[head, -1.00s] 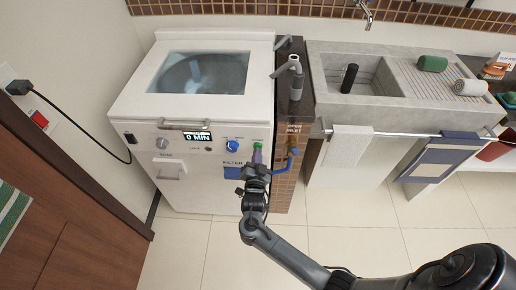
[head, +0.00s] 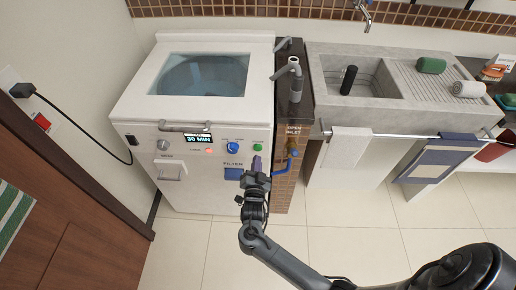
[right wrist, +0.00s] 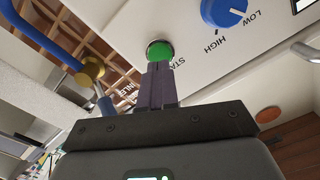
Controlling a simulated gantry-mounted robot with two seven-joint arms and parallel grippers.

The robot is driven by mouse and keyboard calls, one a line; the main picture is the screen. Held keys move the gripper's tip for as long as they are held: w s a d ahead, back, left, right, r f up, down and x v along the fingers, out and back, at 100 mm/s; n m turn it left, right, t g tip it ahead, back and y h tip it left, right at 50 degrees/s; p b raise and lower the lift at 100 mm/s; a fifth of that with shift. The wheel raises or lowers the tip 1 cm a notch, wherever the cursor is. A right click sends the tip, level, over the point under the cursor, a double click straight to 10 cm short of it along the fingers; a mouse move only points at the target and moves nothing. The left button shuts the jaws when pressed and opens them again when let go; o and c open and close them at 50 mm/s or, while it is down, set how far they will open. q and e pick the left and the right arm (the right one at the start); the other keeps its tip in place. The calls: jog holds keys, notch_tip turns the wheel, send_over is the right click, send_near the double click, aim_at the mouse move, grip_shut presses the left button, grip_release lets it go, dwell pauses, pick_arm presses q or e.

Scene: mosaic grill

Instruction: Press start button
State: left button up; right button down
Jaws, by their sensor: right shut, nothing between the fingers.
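The green start button (head: 257,147) is on the right part of the white washing machine's front panel (head: 200,170). In the right wrist view the round green button (right wrist: 160,52) sits in a dark ring beside partly hidden "STA..." lettering. My right gripper (head: 257,163) is shut and empty, its purple fingers just below the button in the head view. In the right wrist view its fingertips (right wrist: 159,66) overlap the button's lower edge; I cannot tell if they touch. The display (head: 198,139) reads 30 MIN, and a red light (head: 209,151) glows below it. My left gripper is not in view.
A blue knob (head: 232,147) is left of the button. A brass valve (head: 292,152) with a blue hose (head: 283,168) is close on the right. A concrete sink (head: 400,110) stands further right. The tiled floor (head: 335,235) in front is clear.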

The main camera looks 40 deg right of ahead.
jog(key=shift+p+v, duration=0.6)
jog(key=shift+v, duration=1.2)
